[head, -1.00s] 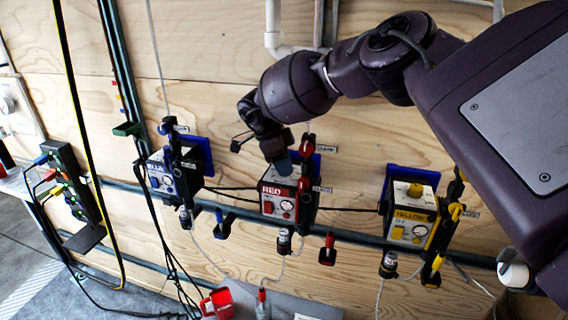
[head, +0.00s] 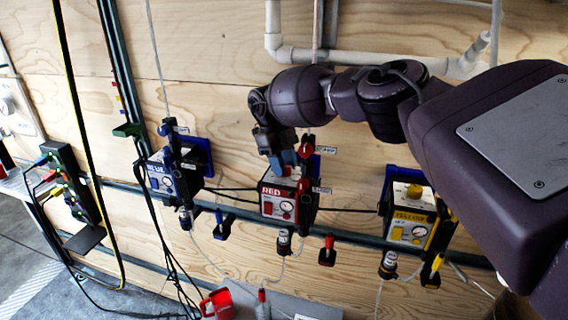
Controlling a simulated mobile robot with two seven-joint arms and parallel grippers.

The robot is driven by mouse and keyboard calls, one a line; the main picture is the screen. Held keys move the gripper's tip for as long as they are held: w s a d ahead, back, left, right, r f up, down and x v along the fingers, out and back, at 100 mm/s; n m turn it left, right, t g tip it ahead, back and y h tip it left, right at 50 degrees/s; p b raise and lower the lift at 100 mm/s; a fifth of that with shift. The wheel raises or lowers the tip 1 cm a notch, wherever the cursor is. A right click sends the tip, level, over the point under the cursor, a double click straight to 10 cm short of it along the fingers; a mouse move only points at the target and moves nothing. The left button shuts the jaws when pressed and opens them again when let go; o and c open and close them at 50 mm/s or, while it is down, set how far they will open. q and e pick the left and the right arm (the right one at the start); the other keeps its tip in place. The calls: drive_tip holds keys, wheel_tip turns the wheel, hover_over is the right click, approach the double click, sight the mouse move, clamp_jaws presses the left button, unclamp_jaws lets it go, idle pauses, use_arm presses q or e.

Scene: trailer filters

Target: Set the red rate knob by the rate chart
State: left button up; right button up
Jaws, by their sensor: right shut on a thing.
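The red pump box (head: 285,200), labelled RED, is mounted on the wooden wall at the middle of the head view, with a red switch and a round gauge on its front. My right gripper (head: 282,165) is over the top of this box, pointing down, shut on what is most likely the red rate knob. The knob itself is hidden by the fingers. My left gripper is out of view. I cannot make out a rate chart.
A blue box (head: 160,178) is on the left and a yellow box (head: 408,222) on the right, both on a dark rail (head: 355,238). Black cables, clear tubes and a red jug (head: 217,303) are below. A power strip (head: 66,180) hangs at far left.

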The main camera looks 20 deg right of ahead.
drive_tip(key=shift+r+m, duration=0.1)
drive_tip(key=shift+m, duration=0.3)
drive_tip(key=o, duration=0.9)
